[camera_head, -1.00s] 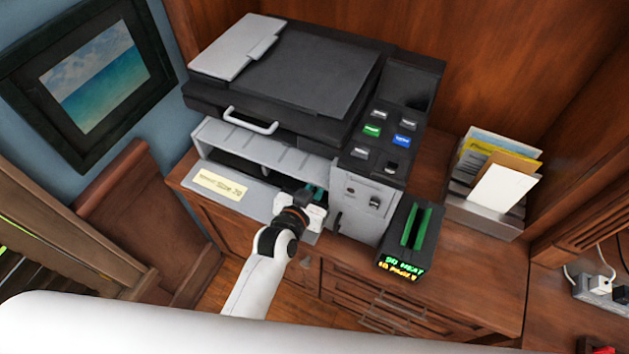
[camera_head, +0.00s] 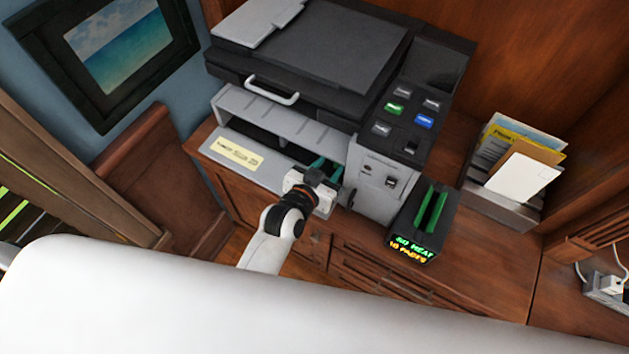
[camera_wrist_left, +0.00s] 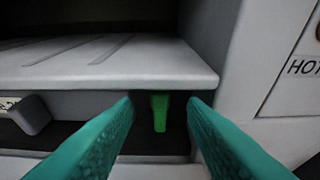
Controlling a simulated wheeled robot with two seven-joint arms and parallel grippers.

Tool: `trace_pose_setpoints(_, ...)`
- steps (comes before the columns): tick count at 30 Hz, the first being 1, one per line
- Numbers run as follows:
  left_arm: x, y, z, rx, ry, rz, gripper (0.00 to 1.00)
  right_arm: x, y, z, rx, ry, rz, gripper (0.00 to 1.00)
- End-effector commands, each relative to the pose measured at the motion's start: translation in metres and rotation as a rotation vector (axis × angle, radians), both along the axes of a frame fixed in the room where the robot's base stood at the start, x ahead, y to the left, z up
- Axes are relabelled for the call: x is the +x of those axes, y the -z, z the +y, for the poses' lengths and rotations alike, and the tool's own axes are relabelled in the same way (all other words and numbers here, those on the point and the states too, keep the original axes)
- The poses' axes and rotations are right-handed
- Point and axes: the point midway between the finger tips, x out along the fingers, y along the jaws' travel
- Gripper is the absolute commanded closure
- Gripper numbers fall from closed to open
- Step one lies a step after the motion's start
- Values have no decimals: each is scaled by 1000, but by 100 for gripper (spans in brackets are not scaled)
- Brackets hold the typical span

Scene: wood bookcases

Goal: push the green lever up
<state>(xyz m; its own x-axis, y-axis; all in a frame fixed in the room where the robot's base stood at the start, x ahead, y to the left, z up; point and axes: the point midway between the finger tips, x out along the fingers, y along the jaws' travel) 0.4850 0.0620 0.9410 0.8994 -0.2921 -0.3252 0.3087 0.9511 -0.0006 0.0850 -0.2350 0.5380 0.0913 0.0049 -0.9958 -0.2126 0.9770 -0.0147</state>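The green lever (camera_wrist_left: 159,112) shows in the left wrist view as a small upright green tab just under the edge of a grey shelf inside the printer (camera_head: 310,75). My left gripper (camera_wrist_left: 160,112) is open, with its teal fingers on either side of the lever in the picture. I cannot tell whether they touch it. In the head view my left gripper (camera_head: 322,170) reaches into the printer's front opening, and the lever is hidden there. My right gripper is not in view.
The grey shelf (camera_wrist_left: 110,62) lies right above the lever. The printer's side wall (camera_wrist_left: 235,60) stands close on the right. A black device with green slots (camera_head: 425,222) and a paper holder (camera_head: 505,203) stand to the right on the wooden cabinet.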

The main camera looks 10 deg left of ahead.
Motion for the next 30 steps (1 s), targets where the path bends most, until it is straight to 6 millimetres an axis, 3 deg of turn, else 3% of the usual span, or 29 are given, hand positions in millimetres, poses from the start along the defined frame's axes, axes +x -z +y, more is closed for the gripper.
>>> trace_pose_setpoints(6, -45, -13, 15, 2, 0, 3, 62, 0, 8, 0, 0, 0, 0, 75)
trace_pose_setpoints(13, -77, -26, 25, 2, 0, 3, 62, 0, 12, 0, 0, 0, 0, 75)
trace_pose_setpoints(30, -86, -31, 28, 0, 0, 1, 62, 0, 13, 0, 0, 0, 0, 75)
